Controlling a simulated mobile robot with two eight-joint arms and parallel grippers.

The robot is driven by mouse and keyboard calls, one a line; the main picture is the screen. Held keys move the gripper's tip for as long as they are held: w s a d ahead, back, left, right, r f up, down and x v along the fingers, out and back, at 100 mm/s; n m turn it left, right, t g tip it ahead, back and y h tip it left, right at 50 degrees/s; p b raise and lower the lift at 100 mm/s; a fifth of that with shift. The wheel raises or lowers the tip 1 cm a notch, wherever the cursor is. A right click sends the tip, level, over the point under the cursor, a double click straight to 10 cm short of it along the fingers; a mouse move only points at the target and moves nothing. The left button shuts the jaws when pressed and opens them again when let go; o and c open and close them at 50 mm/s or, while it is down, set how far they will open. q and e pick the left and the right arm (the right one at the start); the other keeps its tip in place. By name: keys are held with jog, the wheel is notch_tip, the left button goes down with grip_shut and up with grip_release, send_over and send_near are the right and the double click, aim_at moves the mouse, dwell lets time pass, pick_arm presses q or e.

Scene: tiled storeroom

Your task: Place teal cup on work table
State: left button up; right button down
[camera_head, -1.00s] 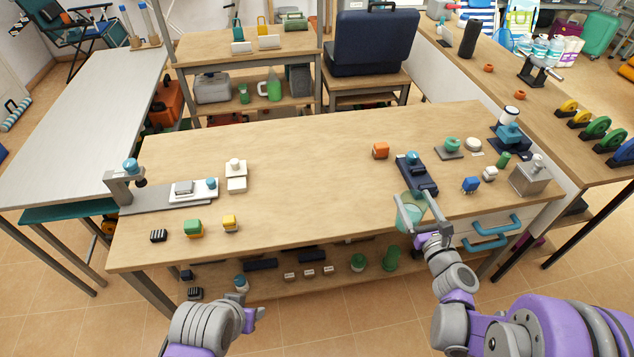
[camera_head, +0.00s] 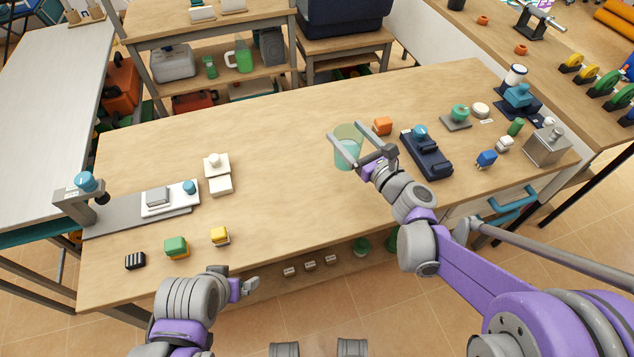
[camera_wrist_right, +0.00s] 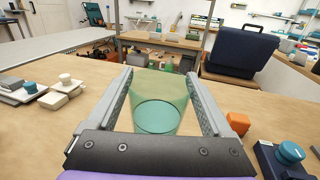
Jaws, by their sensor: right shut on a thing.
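The teal cup (camera_head: 347,155) is see-through and upright, over the middle-right part of the wooden work table (camera_head: 285,190). My right gripper (camera_head: 346,143) is shut on it, with a finger on each side. In the right wrist view the cup (camera_wrist_right: 158,118) stands between the two grey fingers, its open rim away from the palm. Whether its base touches the tabletop is hard to tell. My left gripper (camera_head: 247,287) is low at the table's front edge, away from the cup; its finger gap is unclear.
An orange block (camera_head: 383,126) and a dark blue device (camera_head: 427,155) stand right of the cup. White blocks (camera_head: 217,174) and a grey fixture (camera_head: 135,216) are at left. Yellow (camera_head: 220,236) and green (camera_head: 176,246) blocks sit near the front. The table's middle is clear.

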jog(key=s+a+r+n+g+y+b, duration=0.1)
jog(key=s+a+n+y+b, duration=0.15)
jog(key=a, duration=0.35)
pick_arm(q)
notch_tip(320, 180, down, 7)
jog(key=b, duration=0.2)
jog(key=shift+r, duration=0.15)
pick_arm(e)
notch_tip(320, 180, down, 9)
jog(key=shift+w+m, duration=0.4)
jog(key=shift+m, duration=0.05)
pick_arm(q)
jog(key=shift+s, duration=0.1)
pick_arm(e)
jog(key=shift+f+h, duration=0.1)
jog(key=shift+h, duration=0.15)
